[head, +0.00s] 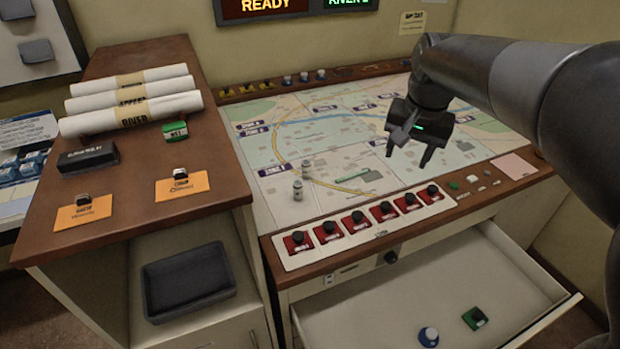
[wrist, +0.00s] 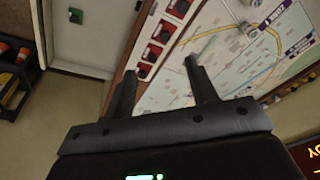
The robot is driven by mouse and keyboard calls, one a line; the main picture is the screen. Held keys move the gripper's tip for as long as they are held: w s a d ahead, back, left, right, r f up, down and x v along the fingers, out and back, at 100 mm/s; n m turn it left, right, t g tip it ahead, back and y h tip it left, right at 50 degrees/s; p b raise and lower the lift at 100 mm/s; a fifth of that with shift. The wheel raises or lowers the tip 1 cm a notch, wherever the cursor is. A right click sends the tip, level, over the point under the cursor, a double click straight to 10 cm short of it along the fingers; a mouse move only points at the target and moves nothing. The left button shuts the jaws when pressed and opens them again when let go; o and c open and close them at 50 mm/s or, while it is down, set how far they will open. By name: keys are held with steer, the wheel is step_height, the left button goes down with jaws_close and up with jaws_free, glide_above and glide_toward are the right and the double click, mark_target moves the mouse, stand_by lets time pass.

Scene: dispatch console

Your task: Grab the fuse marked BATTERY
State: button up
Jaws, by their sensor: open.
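No label reading BATTERY is legible in either view. Two small grey metal cylinders that may be fuses, a nearer one (head: 298,191) and a farther one (head: 306,168), stand upright on the map table (head: 330,208). One also shows in the wrist view (wrist: 248,30). My gripper (head: 408,160) hangs above the right part of the map, to the right of both cylinders and apart from them. Its jaws are open, with nothing between the fingers in the wrist view (wrist: 160,70).
A row of red switches with black knobs (head: 357,218) lines the table's front edge. Below, an open drawer (head: 410,295) holds a green block (head: 475,318) and a blue-and-white piece (head: 428,336). A wooden cabinet (head: 130,195) on the left carries rolled papers (head: 130,103).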

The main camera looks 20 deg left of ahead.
steer(key=w+a+f+g, duration=0.1)
steer(key=w+a+f, duration=0.35)
steer(key=a, duration=0.45)
steer(key=g, duration=0.1)
glide_above(298, 183)
steer(key=shift+h, duration=0.4)
steer(key=f, duration=1.1)
steer(key=shift+d+f, duration=0.15)
steer(key=shift+d, duration=0.25)
steer(key=shift+m, duration=0.3)
step_height(298, 183, down, 5)
steer(key=shift+a+r, duration=0.1)
steer(key=shift+r, duration=0.1)
steer(key=shift+a+f, duration=0.2)
steer(key=shift+f, duration=1.4)
steer(key=shift+a+f, duration=0.15)
steer(key=shift+f, duration=1.4)
steer(key=c, duration=1.1)
